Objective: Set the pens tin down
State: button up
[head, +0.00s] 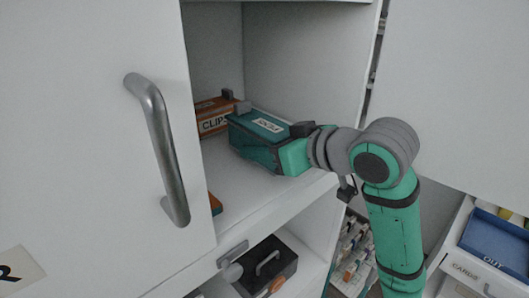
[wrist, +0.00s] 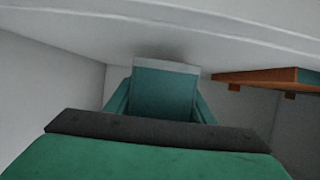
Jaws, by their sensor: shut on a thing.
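The pens tin (head: 262,124) is a teal box with a white label on its top, inside the open cabinet in the head view. My gripper (head: 259,146) is shut on it from the right. The tin looks level and low over the cabinet's shelf (head: 232,182); I cannot tell whether its base touches. In the wrist view the teal tin (wrist: 165,92) shows beyond the dark bar of my gripper, with a soft shadow on the pale surface by its end. The gripper hides part of the tin.
An orange tin marked CLIPS (head: 212,118) stands close behind and left of the pens tin. A small orange and teal thing (head: 215,203) lies at the shelf's front left, partly behind the door with its handle (head: 160,150). A dark box (head: 266,267) is on the level below.

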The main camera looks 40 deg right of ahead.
jog(key=shift+f, duration=0.75)
jog(key=shift+f, duration=0.2)
jog(key=o, duration=1.1)
jog(key=shift+o, duration=0.2)
jog(key=shift+r, duration=0.25)
jog(key=a+v, duration=0.1)
jog(key=v, duration=1.1)
jog(key=shift+d, duration=0.4)
jog(key=shift+f, duration=0.1)
